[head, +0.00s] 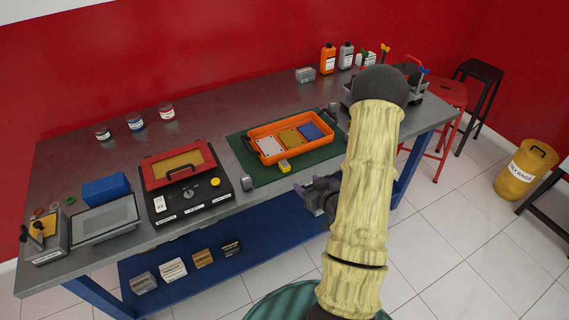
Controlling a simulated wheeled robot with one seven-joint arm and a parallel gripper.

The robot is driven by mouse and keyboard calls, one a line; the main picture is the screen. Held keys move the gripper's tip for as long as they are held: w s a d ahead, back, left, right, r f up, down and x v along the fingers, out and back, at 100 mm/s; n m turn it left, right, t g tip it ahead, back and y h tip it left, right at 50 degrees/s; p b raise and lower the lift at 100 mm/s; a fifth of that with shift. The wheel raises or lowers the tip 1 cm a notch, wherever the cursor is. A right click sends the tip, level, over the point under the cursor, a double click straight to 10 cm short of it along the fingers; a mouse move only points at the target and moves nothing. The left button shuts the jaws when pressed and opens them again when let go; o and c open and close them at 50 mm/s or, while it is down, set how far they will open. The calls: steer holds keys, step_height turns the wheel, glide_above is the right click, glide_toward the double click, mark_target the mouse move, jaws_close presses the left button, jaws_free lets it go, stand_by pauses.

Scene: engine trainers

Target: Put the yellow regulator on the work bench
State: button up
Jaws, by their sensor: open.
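The work bench (225,112) is a long grey metal table with blue legs and a blue lower shelf. On its green mat (245,168) stands an orange tray (262,129) holding flat white (269,146), yellow (290,137) and blue (310,131) pieces side by side. A small yellow block with a pale label (284,166) lies on the mat in front of the tray. I cannot tell which yellow piece is the regulator. My gripper (313,193) is open at the bench's front edge, right of the small block and apart from it. My arm partly hides it.
A black and red device (190,190), a grey screen panel (105,219) and a blue box (107,189) fill the bench's left part. Small jars (135,123) and bottles (328,58) stand along the back. Stools (480,75) and a yellow bin (525,169) stand at right.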

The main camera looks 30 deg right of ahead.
mark_target(287, 166)
steer(key=shift+s+d+t, duration=0.1)
steer(key=shift+s+t, duration=0.05)
steer(key=shift+t, duration=0.15)
steer(key=p+x, duration=0.2)
steer(key=x, duration=1)
steer(key=shift+w, duration=0.25)
steer(key=shift+w+a+p, duration=0.15)
steer(key=shift+a+p, duration=0.1)
steer(key=shift+p, duration=0.05)
steer(key=x, duration=0.2)
steer(key=p+x, duration=0.1)
steer(key=shift+w+d+f, duration=0.15)
steer(key=shift+w+d, duration=0.05)
steer(key=shift+w, duration=0.2)
steer(key=shift+w+a+f, duration=0.1)
steer(key=shift+w+f, duration=0.05)
steer(key=shift+w, duration=0.2)
